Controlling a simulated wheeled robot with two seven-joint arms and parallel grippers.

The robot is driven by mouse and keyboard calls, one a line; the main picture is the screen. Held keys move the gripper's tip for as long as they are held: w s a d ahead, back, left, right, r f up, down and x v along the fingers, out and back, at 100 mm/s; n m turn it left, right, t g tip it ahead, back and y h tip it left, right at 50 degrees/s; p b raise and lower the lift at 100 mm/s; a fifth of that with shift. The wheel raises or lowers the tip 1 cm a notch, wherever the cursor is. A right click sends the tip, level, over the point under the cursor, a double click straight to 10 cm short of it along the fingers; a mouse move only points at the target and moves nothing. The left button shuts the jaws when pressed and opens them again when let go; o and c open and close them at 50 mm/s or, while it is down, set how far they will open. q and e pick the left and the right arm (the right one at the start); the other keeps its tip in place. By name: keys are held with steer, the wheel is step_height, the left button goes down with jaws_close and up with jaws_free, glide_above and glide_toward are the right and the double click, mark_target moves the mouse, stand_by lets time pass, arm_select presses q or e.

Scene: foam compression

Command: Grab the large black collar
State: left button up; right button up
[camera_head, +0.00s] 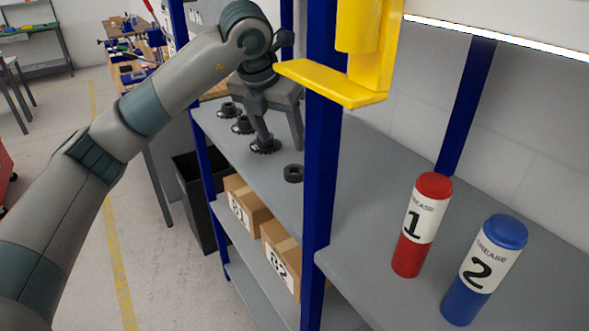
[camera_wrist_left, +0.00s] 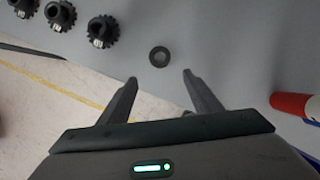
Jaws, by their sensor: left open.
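The black collar (camera_head: 293,173) is a thick dark ring lying on the grey shelf, just left of the blue upright. In the left wrist view the collar (camera_wrist_left: 159,56) lies flat beyond the fingertips, roughly centred between them and apart from both. My left gripper (camera_head: 280,148) is over the shelf, with its fingers pointing down and spread. The left wrist view shows the same gripper (camera_wrist_left: 160,78) open, with nothing between its fingers. Only one such ring is seen, so its size against other collars cannot be told. My right gripper is not in view.
Several black gears (camera_head: 241,125) stand on the shelf's left part; they also show in the left wrist view (camera_wrist_left: 103,31). A blue upright (camera_head: 321,170) and a yellow bracket (camera_head: 340,88) are close right of the gripper. Red (camera_head: 421,225) and blue (camera_head: 484,270) grease cans stand farther right.

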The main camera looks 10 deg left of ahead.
arm_select(q)
steer(key=p, duration=0.3)
glide_above(292, 180)
steer(key=s+a, duration=0.1)
steer(key=f, duration=0.6)
steer(key=shift+s, duration=0.2)
steer(key=shift+w+f, duration=0.15)
steer(key=shift+f, duration=0.3)
steer(key=shift+f, duration=0.1)
steer(key=shift+w+d+f+p, duration=0.15)
steer(key=shift+w+f+p, duration=0.15)
steer(key=shift+f+p, duration=0.35)
steer(key=p+x, duration=0.2)
steer(key=shift+w+f, duration=0.25)
steer(key=shift+w+d+f, duration=0.1)
steer(key=shift+w+f, duration=0.05)
steer(key=shift+f, duration=0.3)
